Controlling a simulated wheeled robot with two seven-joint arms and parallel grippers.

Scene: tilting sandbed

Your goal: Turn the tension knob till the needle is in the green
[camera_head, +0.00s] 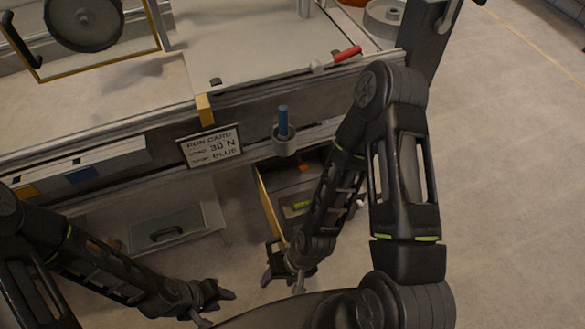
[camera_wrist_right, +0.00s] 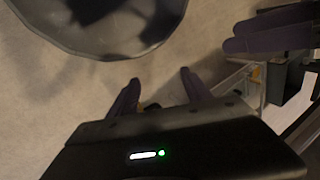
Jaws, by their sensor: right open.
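I cannot make out the tension knob, the needle or its green zone in either view. My right gripper (camera_head: 281,282) hangs low in front of the bench, below an open drawer. In the wrist view its two purple fingers (camera_wrist_right: 160,95) are spread with nothing between them. My left gripper (camera_head: 214,306) is low at the bottom of the head view, left of the right one, with its fingers apart and empty. Its purple fingers also show at the upper right of the wrist view (camera_wrist_right: 268,35). Neither gripper touches the bench.
A run card (camera_head: 210,147) reading 30 N and BLUE is on the bench front. Right of it, a blue peg (camera_head: 283,121) stands in a grey cup. A red handle (camera_head: 347,53) lies on the bench top. A dark disc (camera_head: 85,22) stands at upper left. Floor (camera_head: 500,180) at right is clear.

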